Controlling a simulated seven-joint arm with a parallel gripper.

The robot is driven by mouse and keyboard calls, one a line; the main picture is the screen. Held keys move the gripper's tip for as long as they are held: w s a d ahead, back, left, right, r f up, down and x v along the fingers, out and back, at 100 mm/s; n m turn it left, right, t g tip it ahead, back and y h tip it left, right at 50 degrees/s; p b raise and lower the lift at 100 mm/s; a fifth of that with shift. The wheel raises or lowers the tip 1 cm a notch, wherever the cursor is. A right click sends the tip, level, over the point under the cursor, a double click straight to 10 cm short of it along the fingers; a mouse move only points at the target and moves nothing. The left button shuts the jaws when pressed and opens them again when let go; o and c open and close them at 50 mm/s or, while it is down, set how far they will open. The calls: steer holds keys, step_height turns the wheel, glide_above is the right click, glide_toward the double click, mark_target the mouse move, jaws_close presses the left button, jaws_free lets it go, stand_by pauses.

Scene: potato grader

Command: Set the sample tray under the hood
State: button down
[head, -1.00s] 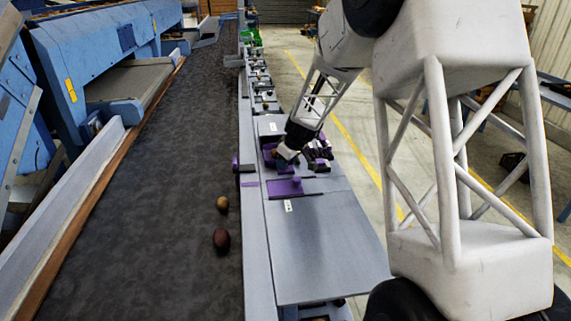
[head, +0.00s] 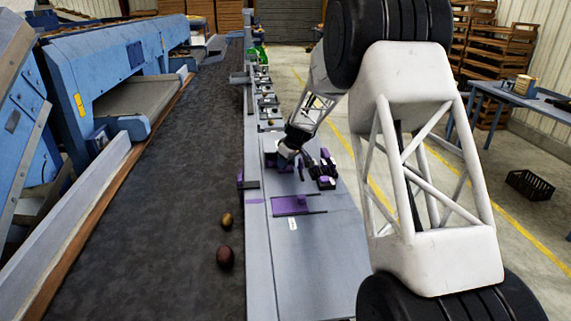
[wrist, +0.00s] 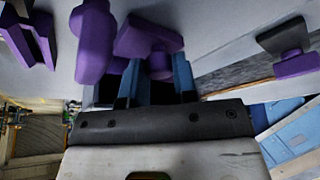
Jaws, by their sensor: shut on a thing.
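My gripper (head: 286,154) is low over the grey bench beside the conveyor. In the wrist view its blue fingers (wrist: 157,80) are shut on a purple piece (wrist: 148,38) with a rounded end between them. I cannot tell from its shape whether this is the sample tray. A flat purple plate (head: 291,205) with thin dark rails lies on the bench, nearer the camera than my gripper and apart from it. Purple and black fixtures (head: 326,180) stand just right of the gripper. I cannot pick out the hood with certainty.
The wrist view shows a long purple part (wrist: 93,42) close left of the held piece and a purple knob (wrist: 292,63) at right. The dark conveyor (head: 170,190) carries two potatoes (head: 225,257). The bench's near part (head: 315,260) is clear.

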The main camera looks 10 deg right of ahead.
steer(key=shift+w+r, duration=0.1)
steer(key=shift+w, duration=0.1)
steer(key=c, duration=1.2)
jaws_free()
steer(key=shift+d, duration=0.1)
steer(key=shift+s, duration=0.1)
steer(key=shift+v, duration=3.8)
steer(key=shift+r, duration=0.1)
